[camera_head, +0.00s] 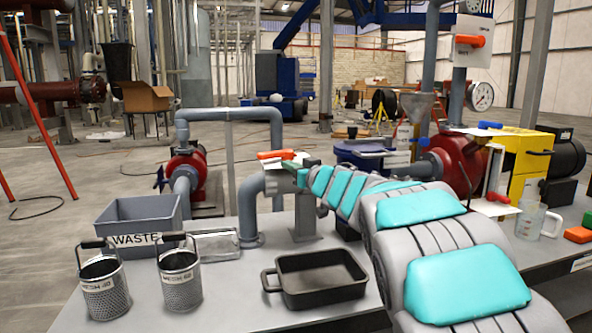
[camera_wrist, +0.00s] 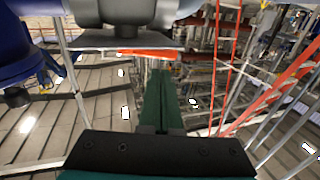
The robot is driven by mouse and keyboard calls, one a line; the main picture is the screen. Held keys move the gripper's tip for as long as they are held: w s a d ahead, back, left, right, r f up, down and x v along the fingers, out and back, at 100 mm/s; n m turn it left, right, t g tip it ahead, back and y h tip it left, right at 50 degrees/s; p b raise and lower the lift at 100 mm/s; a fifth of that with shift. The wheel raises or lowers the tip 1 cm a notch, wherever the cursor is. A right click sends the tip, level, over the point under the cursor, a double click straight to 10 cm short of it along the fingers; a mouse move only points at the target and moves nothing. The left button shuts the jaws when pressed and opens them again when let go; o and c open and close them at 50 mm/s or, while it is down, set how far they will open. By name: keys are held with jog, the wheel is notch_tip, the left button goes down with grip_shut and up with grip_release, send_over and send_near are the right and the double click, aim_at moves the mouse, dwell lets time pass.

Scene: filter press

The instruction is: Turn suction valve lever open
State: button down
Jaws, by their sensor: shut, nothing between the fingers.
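An orange lever (camera_head: 276,154) sits on top of a grey pipe fitting, just left of my arm's end. It also shows in the wrist view (camera_wrist: 148,53) as an orange bar under a grey plate. My gripper (camera_wrist: 160,74) is shut and empty, its green fingers together and pointing toward the lever. The fingertips look close to the lever; I cannot tell whether they touch it. In the head view my wrist partly hides the fitting around the lever. No readable label shows which valve this is.
Left on the bench are a grey WASTE bin (camera_head: 137,222), two mesh baskets (camera_head: 105,288) and a black tray (camera_head: 318,280). A red pump (camera_head: 455,165), a yellow box (camera_head: 528,165) and a clear jug (camera_head: 529,218) stand right. Another orange lever (camera_head: 470,41) is upper right.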

aim_at(268, 157)
jog(key=shift+p+x, duration=0.35)
jog(key=shift+x, duration=4.05)
jog(key=shift+w+a+m+t+h+b, duration=0.1)
jog(key=shift+a+m+t+h+b, duration=0.3)
jog(key=shift+h, duration=0.1)
jog(key=shift+w+a+f+m+t+h+b, duration=0.1)
jog(key=shift+w+a+m+t+h+b, duration=0.15)
jog(key=shift+h, duration=0.2)
jog(key=shift+a+f+m+t+h+b, duration=0.1)
jog(key=shift+m+t+h+b, duration=0.05)
jog(key=shift+m+h+b, duration=0.25)
jog(key=shift+a+r+h, duration=0.1)
jog(key=shift+h, duration=0.25)
jog(key=shift+w+a+r+m+p, duration=0.2)
jog(key=shift+w+m+p, duration=0.1)
jog(key=shift+p, duration=0.1)
